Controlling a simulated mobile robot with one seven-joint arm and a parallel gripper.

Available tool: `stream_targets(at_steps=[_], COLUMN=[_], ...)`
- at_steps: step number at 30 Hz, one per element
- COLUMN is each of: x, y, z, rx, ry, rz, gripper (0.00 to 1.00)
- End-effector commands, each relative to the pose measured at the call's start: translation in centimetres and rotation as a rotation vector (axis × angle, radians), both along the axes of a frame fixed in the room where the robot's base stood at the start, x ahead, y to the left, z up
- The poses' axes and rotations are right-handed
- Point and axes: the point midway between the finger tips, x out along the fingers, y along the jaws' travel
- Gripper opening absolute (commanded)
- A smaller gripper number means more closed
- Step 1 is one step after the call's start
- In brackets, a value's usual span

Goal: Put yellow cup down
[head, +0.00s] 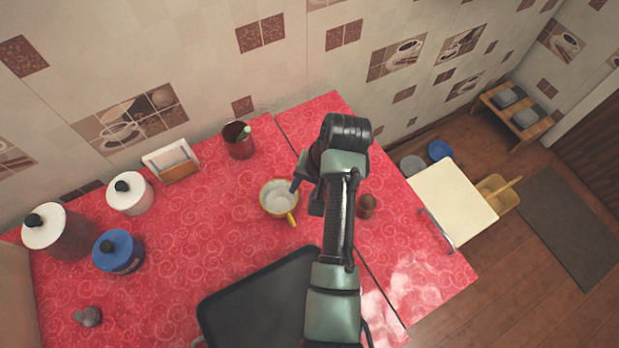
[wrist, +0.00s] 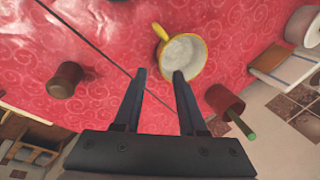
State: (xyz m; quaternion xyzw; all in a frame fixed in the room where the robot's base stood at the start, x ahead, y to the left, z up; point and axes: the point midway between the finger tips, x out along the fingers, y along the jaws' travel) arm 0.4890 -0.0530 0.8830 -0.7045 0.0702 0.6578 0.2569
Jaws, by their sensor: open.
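The yellow cup (head: 279,199) stands upright on the red patterned counter (head: 200,250), with its handle toward the front. Its inside is pale. My gripper (head: 297,185) is at the cup's right side in the head view. In the wrist view my gripper (wrist: 160,76) is open, with its two fingers apart. One fingertip overlaps the near rim of the yellow cup (wrist: 184,55); I cannot tell whether they touch. The other fingertip is clear of the cup, and nothing is held between the fingers.
A black tray (head: 225,310) lies in front of the cup. A brown cup (head: 367,206) stands to the right, past a counter seam. A dark red pot (head: 238,140) stands behind. Lidded canisters (head: 130,195) stand at left. The counter left of the cup is clear.

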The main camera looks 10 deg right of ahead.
Motion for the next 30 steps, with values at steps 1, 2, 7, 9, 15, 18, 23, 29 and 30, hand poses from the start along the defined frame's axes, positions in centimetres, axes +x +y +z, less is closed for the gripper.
stream_targets(at_steps=[1,2,7,9,15,18,23,29,30], x=[0.0,-0.1,-0.4,-0.5,0.3,3.4,10.6,12.0,11.1], y=[-0.3,-0.4,-0.9,-1.0,-1.1,-1.3,-1.2,1.0,1.6], z=[1.1,1.6,3.5,3.9,4.8,7.8,19.9,40.1,44.0], rx=[-0.001,-0.001,0.0,0.0,-0.014,-0.072,-0.238,-0.433,-0.468], ry=[-0.004,-0.005,-0.003,-0.001,-0.039,-0.198,-0.681,-1.326,-1.448], rz=[-0.002,-0.002,-0.002,-0.001,0.002,0.012,0.035,0.038,0.033], gripper=[0.41,0.41,0.41,0.41,0.41,0.41,0.41,0.41,0.41])
